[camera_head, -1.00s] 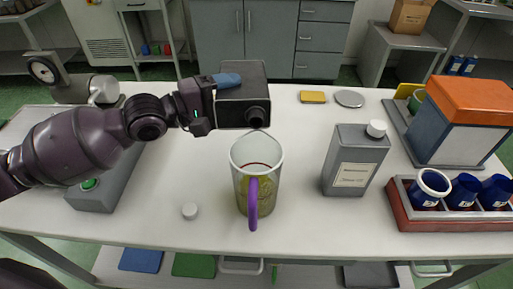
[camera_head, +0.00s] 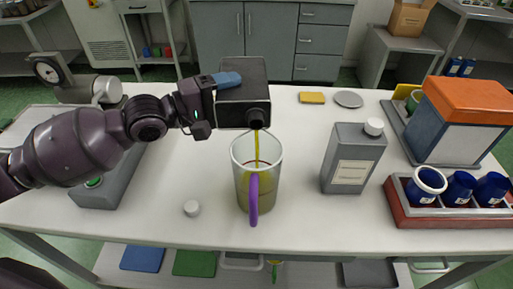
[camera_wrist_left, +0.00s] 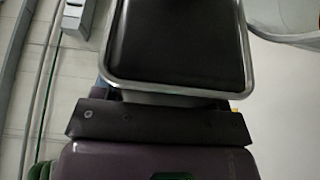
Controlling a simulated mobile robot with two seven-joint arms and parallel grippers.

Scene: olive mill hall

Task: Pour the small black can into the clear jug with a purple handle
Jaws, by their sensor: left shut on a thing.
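The small black can (camera_head: 243,105) is tipped over, with its mouth low and toward the jug. My left gripper (camera_head: 216,87) is shut on it and holds it above the jug's rim. The can also fills the upper middle of the left wrist view (camera_wrist_left: 178,45). A thin yellow stream (camera_head: 257,145) runs from the can's mouth into the clear jug (camera_head: 246,192). The jug stands upright on the table, its purple handle (camera_head: 254,200) facing the near edge. Yellowish liquid shows in it; its exact level is hard to tell. My right gripper is not in view.
A grey canister with a white cap (camera_head: 352,160) stands right of the jug. A red crate with blue cups (camera_head: 450,216) and an orange-topped box (camera_head: 465,120) are farther right. A small white cap (camera_head: 192,208) lies left of the jug. The white table (camera_head: 300,228) is clear in front.

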